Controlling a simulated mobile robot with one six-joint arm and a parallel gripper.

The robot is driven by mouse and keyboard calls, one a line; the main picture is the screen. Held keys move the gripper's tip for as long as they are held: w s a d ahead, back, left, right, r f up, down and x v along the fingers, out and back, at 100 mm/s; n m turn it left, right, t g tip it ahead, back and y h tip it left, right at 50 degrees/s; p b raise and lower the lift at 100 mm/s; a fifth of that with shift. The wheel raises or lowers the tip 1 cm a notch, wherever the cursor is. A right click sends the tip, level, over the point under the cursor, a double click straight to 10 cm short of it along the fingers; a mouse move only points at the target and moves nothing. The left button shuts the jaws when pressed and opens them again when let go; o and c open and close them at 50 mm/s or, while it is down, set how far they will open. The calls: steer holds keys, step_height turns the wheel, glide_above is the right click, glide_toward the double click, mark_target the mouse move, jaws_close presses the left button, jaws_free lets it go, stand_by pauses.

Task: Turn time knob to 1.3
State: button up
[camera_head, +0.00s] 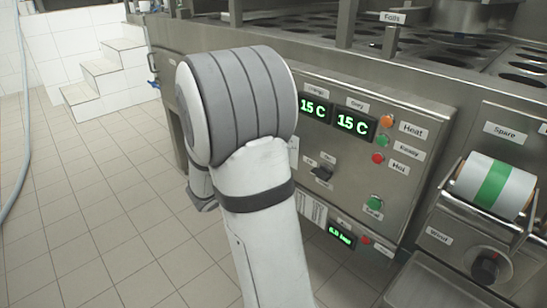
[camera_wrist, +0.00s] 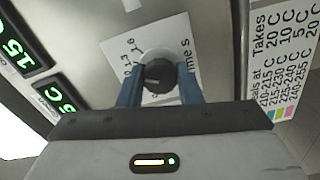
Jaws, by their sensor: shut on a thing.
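The time knob (camera_wrist: 157,76) is a round black knob on a pale round base, mounted on a white dial plate (camera_wrist: 122,46) marked "Time s" in the wrist view. My gripper (camera_wrist: 160,82) has its two blue fingers on either side of the knob, closed on it. The fingers and the knob cover part of the dial's numbers, and I cannot read the knob's pointer setting. In the head view my arm hides the knob and the gripper's fingertips.
A roll with a green band (camera_head: 495,185) stands at right. Tiled floor (camera_head: 100,220) is clear at left.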

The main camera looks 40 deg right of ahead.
steer(key=o, duration=1)
steer(key=shift+s+a+p, duration=0.2)
steer(key=shift+a+p, duration=0.35)
steer(key=shift+a, duration=1.4)
steer(key=shift+s+a+p, duration=0.15)
steer(key=shift+a+p, duration=0.35)
steer(key=shift+a, duration=1.45)
